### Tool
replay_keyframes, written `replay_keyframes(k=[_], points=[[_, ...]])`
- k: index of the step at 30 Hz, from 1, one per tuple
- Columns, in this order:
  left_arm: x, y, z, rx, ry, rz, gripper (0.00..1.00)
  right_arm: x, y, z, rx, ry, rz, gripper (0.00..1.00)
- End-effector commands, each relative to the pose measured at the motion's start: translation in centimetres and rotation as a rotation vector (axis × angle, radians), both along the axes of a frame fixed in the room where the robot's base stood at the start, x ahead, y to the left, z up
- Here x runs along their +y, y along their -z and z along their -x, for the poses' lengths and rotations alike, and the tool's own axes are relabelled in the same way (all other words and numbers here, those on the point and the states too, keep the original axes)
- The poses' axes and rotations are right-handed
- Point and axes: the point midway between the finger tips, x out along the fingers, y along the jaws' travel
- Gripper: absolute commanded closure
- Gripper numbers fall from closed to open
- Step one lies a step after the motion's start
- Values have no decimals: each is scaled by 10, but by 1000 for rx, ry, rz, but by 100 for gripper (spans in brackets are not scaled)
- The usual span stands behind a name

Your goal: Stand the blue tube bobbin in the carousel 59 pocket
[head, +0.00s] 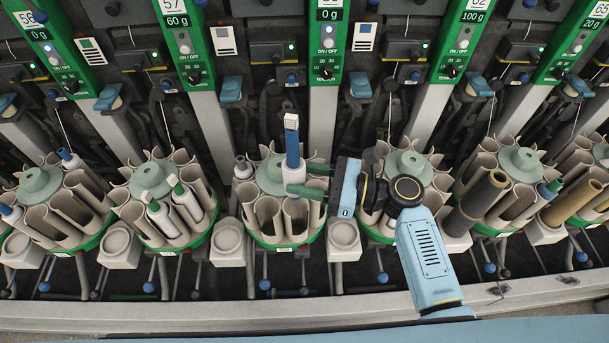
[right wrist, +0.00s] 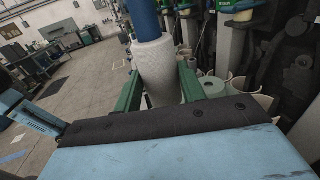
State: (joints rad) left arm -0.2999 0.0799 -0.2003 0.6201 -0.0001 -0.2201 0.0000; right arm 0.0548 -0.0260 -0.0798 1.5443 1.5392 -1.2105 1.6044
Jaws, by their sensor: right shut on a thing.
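The blue tube bobbin (head: 293,174) has a blue tube with a white yarn body and stands about upright at the middle carousel (head: 284,240). My right gripper (head: 301,181) is shut on its white body, with a green finger on either side. In the right wrist view the white body (right wrist: 155,70) sits between the green fingers of the gripper (right wrist: 159,85), and the blue tube rises out of the top. I cannot tell whether its lower end is above or inside a pocket. The carousel's number is not legible. My left gripper is not in view.
Neighbouring carousels stand left (head: 152,178) and right (head: 409,166); the left one holds white bobbins with green tips. A far-right carousel holds a brown bobbin (head: 481,194). A metal rail (head: 150,309) runs along the front.

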Motion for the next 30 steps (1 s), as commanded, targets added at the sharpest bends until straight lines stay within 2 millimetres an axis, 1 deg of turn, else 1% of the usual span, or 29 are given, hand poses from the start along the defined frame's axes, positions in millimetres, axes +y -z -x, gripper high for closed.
replay_keyframes(k=[4, 17, 20, 30], points=[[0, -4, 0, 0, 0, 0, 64, 0, -2, 0, -1, 0, -1, 84], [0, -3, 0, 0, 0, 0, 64, 0, 0, 0, -1, 0, -1, 84], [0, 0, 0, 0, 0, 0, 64, 0, 4, 0, -1, 0, -1, 84], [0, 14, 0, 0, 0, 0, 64, 0, 25, 0, -1, 0, -1, 84]])
